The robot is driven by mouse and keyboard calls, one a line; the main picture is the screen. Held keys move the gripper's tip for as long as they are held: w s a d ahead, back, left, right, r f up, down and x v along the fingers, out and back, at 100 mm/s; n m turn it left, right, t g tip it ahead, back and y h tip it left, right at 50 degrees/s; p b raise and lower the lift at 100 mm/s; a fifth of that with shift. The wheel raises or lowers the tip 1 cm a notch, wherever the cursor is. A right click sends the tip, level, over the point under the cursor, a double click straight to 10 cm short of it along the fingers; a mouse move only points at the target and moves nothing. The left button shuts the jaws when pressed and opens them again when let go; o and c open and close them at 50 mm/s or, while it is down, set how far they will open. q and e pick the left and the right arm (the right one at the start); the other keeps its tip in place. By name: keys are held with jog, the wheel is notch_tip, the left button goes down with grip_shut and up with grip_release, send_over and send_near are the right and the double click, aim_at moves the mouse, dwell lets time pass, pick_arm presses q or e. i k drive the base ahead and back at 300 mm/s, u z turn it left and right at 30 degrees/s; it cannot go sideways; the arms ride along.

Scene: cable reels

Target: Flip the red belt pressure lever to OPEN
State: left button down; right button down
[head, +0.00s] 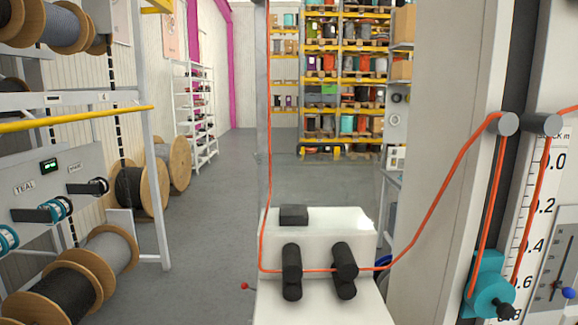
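A small red-knobbed lever (244,286) sticks out to the left from the lower left side of a white machine housing (319,235). It looks like the red lever the task names. I cannot read any OPEN or other label beside it, and its mounting is small and hard to make out. Neither of my grippers is in view.
The cable rises to grey pulleys (508,123) at right, with a teal weight block (490,286) below beside a scale. A blue knob (568,292) is at the far right. Cable reels (45,300) and a rack (155,190) stand at left. The floor (215,220) between is clear.

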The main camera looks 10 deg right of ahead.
aim_at(244, 287)
jog(key=u, duration=1.65)
jog(key=i, duration=1.8)
jog(key=z, duration=3.45)
